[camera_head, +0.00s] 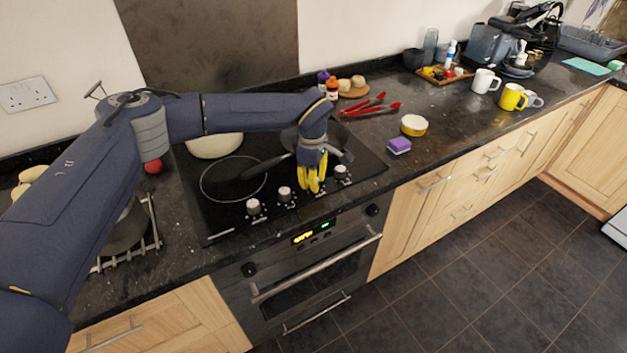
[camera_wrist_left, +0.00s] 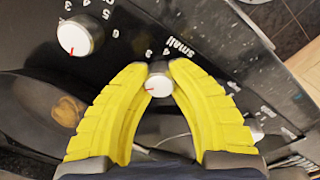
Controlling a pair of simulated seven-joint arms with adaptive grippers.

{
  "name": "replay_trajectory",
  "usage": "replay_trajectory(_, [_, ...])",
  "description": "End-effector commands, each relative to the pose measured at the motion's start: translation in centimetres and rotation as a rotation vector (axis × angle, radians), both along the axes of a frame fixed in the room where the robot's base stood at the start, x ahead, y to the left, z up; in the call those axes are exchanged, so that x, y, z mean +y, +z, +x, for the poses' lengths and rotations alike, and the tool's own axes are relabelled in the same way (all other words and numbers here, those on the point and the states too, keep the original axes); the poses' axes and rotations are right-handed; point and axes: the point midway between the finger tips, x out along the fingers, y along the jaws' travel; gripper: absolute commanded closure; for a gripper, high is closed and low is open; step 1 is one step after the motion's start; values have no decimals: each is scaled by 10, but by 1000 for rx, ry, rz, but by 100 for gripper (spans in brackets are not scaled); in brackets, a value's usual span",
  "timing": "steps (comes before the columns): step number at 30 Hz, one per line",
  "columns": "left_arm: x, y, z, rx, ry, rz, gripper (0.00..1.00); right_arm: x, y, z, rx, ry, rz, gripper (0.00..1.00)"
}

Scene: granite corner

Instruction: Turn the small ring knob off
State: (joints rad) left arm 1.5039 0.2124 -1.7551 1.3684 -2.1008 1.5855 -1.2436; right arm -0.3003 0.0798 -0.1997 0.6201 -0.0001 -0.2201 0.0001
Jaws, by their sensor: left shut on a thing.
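The small ring knob (camera_wrist_left: 159,83) is a white-capped knob beside the printed word "small" in the left wrist view. Its red mark points down-left in that view, away from the printed numbers. My left gripper (camera_wrist_left: 159,68) has yellow fingers, one on each side of this knob, with the tips closed on it. In the head view my left gripper (camera_head: 312,185) is low over the front knob row of the black hob (camera_head: 225,225) and hides the held knob. My right gripper is in neither view.
Other knobs stand in the row: two at the left (camera_head: 253,207) (camera_head: 284,194) and one at the right (camera_head: 341,172). A dark pan (camera_wrist_left: 35,105) lies behind the fingers. A purple sponge (camera_head: 399,145) and red tongs (camera_head: 370,107) are on the counter at the right.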

Motion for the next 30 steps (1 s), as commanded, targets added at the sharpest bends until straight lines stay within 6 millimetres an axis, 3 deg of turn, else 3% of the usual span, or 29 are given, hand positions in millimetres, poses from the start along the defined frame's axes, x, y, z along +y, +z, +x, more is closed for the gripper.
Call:
replay_trajectory(17, [0, 0, 0, 2, 50, 1, 100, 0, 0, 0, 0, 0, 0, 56])
replay_trajectory(30, [1, -1, -1, 2, 342, 3, 100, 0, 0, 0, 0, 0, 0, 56])
